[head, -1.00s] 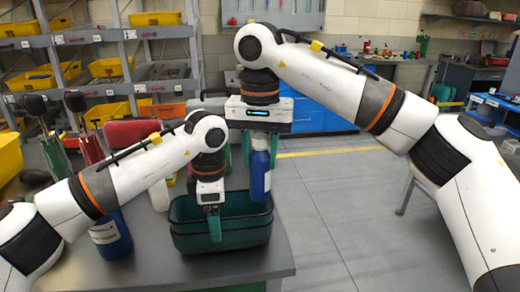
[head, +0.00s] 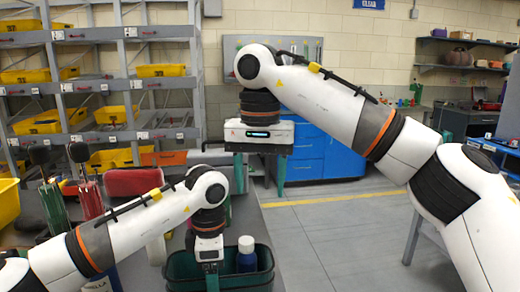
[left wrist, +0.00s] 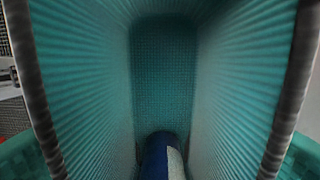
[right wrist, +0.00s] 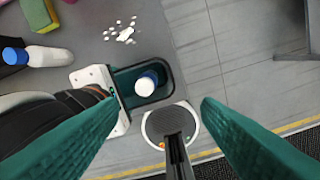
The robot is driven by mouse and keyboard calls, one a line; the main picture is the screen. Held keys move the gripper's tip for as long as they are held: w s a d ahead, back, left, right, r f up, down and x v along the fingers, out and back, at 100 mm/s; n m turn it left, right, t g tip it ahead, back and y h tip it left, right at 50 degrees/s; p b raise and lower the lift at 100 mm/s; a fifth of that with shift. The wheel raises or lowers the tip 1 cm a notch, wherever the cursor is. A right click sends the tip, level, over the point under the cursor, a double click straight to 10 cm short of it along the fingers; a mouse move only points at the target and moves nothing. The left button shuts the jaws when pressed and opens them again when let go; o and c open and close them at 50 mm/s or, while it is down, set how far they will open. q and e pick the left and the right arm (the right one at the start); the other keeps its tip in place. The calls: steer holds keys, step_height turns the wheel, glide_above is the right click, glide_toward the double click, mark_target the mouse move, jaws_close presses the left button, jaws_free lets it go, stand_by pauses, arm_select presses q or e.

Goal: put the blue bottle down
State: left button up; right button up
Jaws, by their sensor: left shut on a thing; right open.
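The blue bottle (head: 247,262) with a white cap stands inside the dark green bin (head: 262,252), toward its right end in the head view. Its white cap (right wrist: 147,84) shows inside the bin in the right wrist view, and part of its blue body (left wrist: 154,158) in the left wrist view. My right gripper (head: 260,188) is open and empty above the bottle, clear of it. My left gripper (head: 211,280) is shut at the bin, apparently on its rim; the grip itself is partly hidden.
In the right wrist view, a white bottle with a blue cap (right wrist: 40,57), a yellow-green sponge (right wrist: 40,14) and small white pieces (right wrist: 124,32) lie on the table. Shelves with yellow boxes (head: 120,115) stand behind. Open floor (head: 350,235) lies to the right.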

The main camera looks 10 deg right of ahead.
step_height(320, 180, up, 7)
stand_by(0.3)
arm_select(q)
steer(key=o, duration=1.1)
steer(key=shift+r, duration=0.15)
